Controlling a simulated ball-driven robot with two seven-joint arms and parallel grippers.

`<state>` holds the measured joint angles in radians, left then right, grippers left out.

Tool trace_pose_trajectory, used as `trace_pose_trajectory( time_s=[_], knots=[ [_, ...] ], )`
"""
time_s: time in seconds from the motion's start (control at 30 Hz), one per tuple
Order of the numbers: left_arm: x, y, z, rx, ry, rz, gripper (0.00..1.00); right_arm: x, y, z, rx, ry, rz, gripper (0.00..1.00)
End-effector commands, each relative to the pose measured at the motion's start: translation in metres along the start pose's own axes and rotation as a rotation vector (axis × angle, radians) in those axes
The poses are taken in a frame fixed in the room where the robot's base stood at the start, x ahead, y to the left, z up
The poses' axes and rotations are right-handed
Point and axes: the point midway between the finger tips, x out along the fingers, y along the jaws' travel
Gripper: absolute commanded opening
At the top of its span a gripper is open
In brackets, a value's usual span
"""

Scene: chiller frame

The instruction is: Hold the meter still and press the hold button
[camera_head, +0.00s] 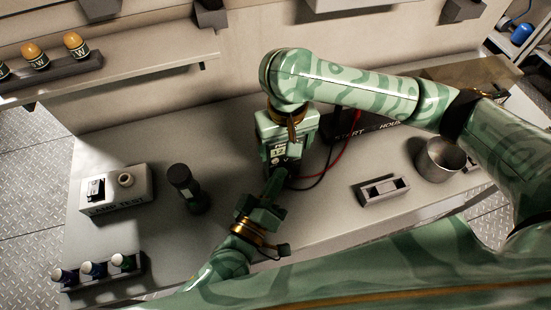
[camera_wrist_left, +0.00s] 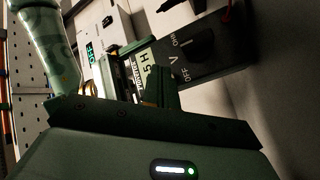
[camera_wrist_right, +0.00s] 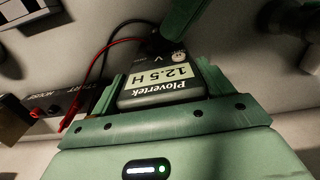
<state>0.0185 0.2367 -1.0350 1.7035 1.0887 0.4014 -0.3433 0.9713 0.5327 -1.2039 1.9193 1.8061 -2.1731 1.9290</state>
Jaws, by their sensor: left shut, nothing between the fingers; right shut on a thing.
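The left wrist view shows the meter's dial face (camera_wrist_left: 190,52) with OFF, V and OHM marks.
Red and black leads (camera_head: 345,152) run right of the meter toward a labelled box. A dark cylinder (camera_head: 186,188) and a white lamp test box (camera_head: 118,205) stand left. A slotted holder (camera_head: 381,191) and metal cup (camera_head: 440,158) stand right. A shelf (camera_head: 130,66) overhangs behind.

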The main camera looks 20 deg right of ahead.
Motion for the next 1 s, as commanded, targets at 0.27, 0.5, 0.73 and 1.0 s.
trace_pose_trajectory(
  time_s=[0.27, 0.5, 0.73, 1.0],
  knots=[
    [-0.002, 0.001, 0.001, 0.0, 0.0, 0.0, 0.0, 0.001, 0.0, 0.001, 0.0, -0.003, -0.001, 0.46],
    [-0.018, 0.012, 0.013, -0.002, -0.001, -0.001, 0.0, 0.001, 0.0, 0.001, 0.0, -0.003, -0.001, 0.46],
    [-0.032, 0.023, 0.023, -0.001, -0.001, 0.0, 0.0, 0.001, 0.0, 0.001, 0.0, -0.003, -0.001, 0.46],
    [-0.035, 0.025, 0.026, 0.0, 0.0, 0.001, 0.0, 0.001, 0.0, 0.001, 0.0, -0.003, -0.001, 0.46]
  ],
)
